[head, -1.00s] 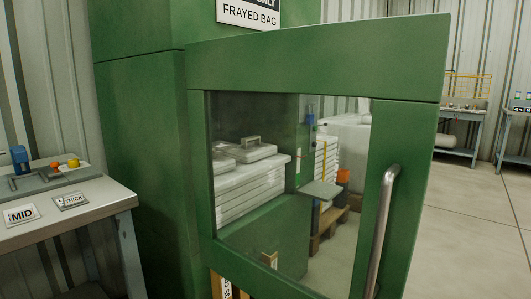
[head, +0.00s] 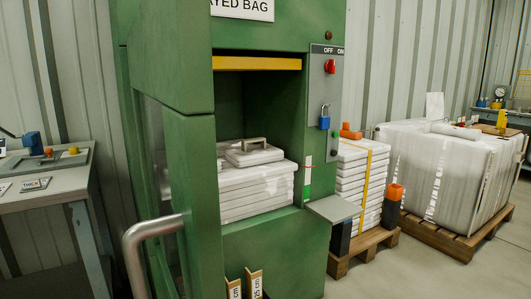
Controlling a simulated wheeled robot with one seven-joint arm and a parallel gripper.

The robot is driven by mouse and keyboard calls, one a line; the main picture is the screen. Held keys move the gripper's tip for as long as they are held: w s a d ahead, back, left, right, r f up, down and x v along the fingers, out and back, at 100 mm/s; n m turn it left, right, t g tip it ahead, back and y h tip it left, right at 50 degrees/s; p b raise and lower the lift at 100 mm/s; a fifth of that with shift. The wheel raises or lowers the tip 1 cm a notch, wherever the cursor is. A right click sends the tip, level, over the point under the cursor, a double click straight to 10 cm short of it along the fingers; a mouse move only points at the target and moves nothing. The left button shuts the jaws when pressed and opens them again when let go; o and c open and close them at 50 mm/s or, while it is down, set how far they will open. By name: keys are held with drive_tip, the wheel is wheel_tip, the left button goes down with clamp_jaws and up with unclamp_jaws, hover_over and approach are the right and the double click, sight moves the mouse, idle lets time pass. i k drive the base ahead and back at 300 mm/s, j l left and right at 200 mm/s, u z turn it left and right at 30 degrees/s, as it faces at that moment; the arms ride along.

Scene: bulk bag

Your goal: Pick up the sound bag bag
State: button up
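I cannot tell for sure which item is the sound bag. A neat stack of flat white folded bags (head: 255,190) lies inside the open green cabinet (head: 268,250). A flat white piece with a handle (head: 254,152) rests on top of that stack. The cabinet's green door (head: 187,150), with a metal handle (head: 150,232), stands open on the left. A sign (head: 243,8) above the opening is cut off and reads "AYED BAG". My gripper is not in view.
A strapped white stack (head: 350,195) stands on a pallet right of the cabinet. A large wrapped white load (head: 425,165) sits on another pallet (head: 455,237). A small shelf (head: 333,208) juts from the cabinet's right side. A workbench (head: 50,190) stands left. Floor shows at lower right.

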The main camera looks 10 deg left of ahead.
sight(244, 155)
drive_tip(key=i+l+u, duration=0.1)
drive_tip(key=i, duration=0.35)
drive_tip(key=i+l, duration=0.15)
drive_tip(key=i, duration=0.3)
drive_tip(key=i+j+u, duration=0.05)
